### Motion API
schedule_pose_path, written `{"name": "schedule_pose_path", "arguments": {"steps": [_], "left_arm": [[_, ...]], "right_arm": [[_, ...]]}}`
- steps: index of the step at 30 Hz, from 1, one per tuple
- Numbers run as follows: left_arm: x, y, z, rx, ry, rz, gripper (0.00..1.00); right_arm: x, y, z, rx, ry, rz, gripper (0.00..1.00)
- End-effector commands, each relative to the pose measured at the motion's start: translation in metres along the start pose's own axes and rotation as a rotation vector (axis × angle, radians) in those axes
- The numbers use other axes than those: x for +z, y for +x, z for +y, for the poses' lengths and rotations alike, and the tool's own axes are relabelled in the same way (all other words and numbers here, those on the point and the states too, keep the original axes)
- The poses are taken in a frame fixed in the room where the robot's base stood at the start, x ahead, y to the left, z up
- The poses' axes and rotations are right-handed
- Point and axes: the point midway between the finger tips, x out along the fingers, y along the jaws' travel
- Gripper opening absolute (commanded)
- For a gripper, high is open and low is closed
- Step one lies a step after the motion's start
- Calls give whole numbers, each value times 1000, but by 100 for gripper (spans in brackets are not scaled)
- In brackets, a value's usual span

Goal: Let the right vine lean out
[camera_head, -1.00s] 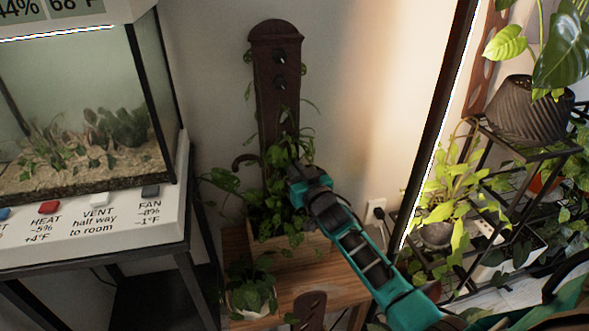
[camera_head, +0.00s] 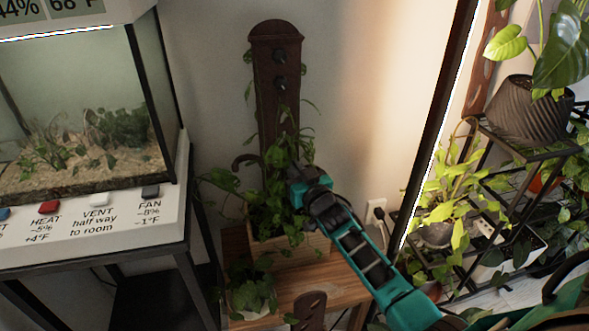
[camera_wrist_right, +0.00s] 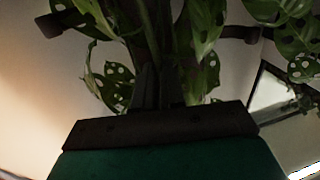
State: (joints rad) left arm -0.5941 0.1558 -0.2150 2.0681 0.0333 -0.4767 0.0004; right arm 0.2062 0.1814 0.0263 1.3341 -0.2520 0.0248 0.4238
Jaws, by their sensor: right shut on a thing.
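A dark wooden board (camera_head: 276,95) with two dark knobs stands upright in a wooden planter (camera_head: 300,250) against the wall. Leafy vines climb its lower part, and loose leaves (camera_head: 222,180) spread to the left. My right gripper (camera_head: 294,174) is in front of the board's right side, among the foliage. It is shut on a vine stem, the right vine (camera_wrist_right: 183,40), which rises past the fingers in the right wrist view. The exact grip is dark and partly hidden by leaves. A curved dark hook (camera_head: 243,160) sticks out at the board's left. My left gripper is not in view.
A glass tank (camera_head: 90,110) on a white control panel (camera_head: 110,215) stands at left. A small potted plant (camera_head: 250,292) is in front of the planter on the wooden table (camera_head: 340,285). A dark metal plant rack (camera_head: 520,150) stands at right. Bare wall lies between.

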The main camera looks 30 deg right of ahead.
Motion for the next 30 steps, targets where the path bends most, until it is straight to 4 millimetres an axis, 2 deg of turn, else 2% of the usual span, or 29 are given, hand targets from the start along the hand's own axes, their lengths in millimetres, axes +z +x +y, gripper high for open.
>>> {"name": "schedule_pose_path", "arguments": {"steps": [14,23,30], "left_arm": [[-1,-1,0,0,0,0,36],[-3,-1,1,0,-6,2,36],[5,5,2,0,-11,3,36]], "right_arm": [[1,-2,7,0,37,6,0],[6,-8,37,1,219,42,0],[20,-14,67,1,418,82,0]]}}
